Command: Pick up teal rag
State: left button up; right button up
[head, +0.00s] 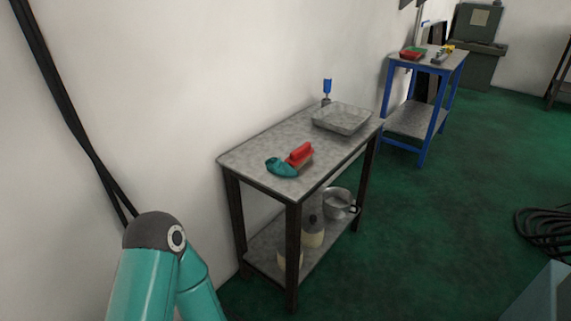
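The teal rag (281,167) lies crumpled on the top of the grey table (252,153), close to its front edge. A brush with a red handle (301,152) lies right beside it, to its right, and seems to touch or nearly touch it. A teal arm link of mine stands at the lower left, apart from the table. Neither of my grippers shows in the head view.
A grey tray (342,119) and a blue-topped tool (327,90) stand at the table's back. The lower shelf holds a metal pot (338,203) and containers (312,231). A blue workbench (423,122) stands behind. Coiled cable (543,233) lies right; green floor between is clear.

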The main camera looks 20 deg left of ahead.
aim_at(274, 165)
jog(key=i, duration=0.9)
